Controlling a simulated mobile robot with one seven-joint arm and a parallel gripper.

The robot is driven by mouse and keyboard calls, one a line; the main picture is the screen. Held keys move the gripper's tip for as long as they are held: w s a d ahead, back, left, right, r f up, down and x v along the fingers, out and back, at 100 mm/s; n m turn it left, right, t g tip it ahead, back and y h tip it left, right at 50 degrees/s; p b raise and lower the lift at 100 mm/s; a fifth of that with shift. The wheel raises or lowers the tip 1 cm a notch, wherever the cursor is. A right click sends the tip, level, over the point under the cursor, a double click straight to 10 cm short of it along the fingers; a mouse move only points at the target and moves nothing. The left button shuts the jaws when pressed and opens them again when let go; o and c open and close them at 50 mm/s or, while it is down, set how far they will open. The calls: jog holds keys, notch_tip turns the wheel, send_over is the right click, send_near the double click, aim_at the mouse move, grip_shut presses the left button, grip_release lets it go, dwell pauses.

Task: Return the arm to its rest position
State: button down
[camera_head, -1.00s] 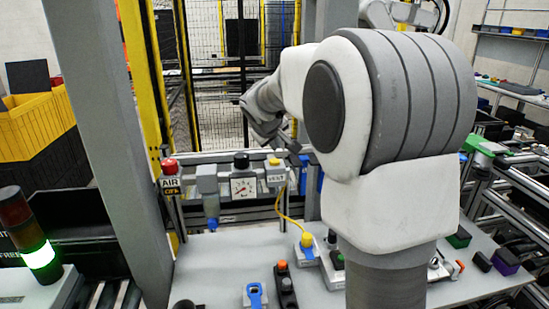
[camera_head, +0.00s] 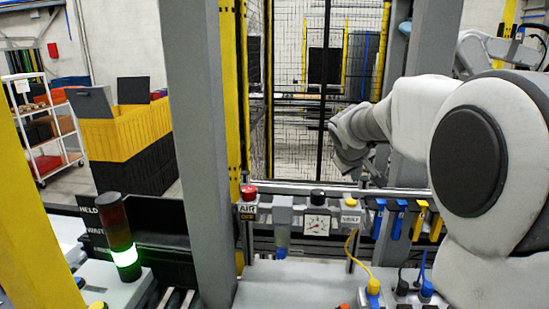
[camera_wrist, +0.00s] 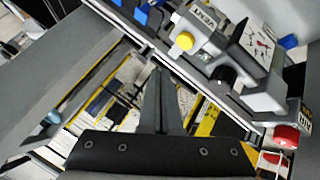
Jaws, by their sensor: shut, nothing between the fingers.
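My arm (camera_head: 420,110) fills the right of the head view, reaching away toward the pneumatic panel. My gripper (camera_head: 372,182) hangs small and dark at its far end, above the panel rail, partly hidden by the wrist. In the wrist view the fingers of my gripper (camera_wrist: 163,72) are together, with nothing between them. The panel's yellow VENT knob (camera_wrist: 185,41), gauge (camera_wrist: 258,45) and red AIR knob (camera_wrist: 286,137) lie to the right of the fingers, apart from them.
A grey post (camera_head: 200,130) stands left of the panel. A signal tower (camera_head: 118,235) glows green at lower left. Blue and yellow hooked pieces (camera_head: 397,220) hang right of the VENT label. Yellow and black crates (camera_head: 125,135) stand behind. A mesh fence (camera_head: 290,90) closes the back.

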jog(key=s+a+f+m+y, duration=0.1)
jog(key=s+a+f, duration=0.1)
jog(key=s, duration=0.9)
jog(key=s+a+f+m+g+y+b, duration=0.1)
jog(key=s+a, duration=0.4)
jog(key=s, duration=0.6)
jog(key=s+a+f+g+y, duration=0.1)
jog(key=s+a+f+y, duration=0.1)
jog(key=s, duration=1)
jog(key=shift+a+f+m, duration=0.4)
jog(key=shift+a+f, duration=0.2)
jog(key=shift+a, duration=0.65)
jog(key=shift+d, duration=0.15)
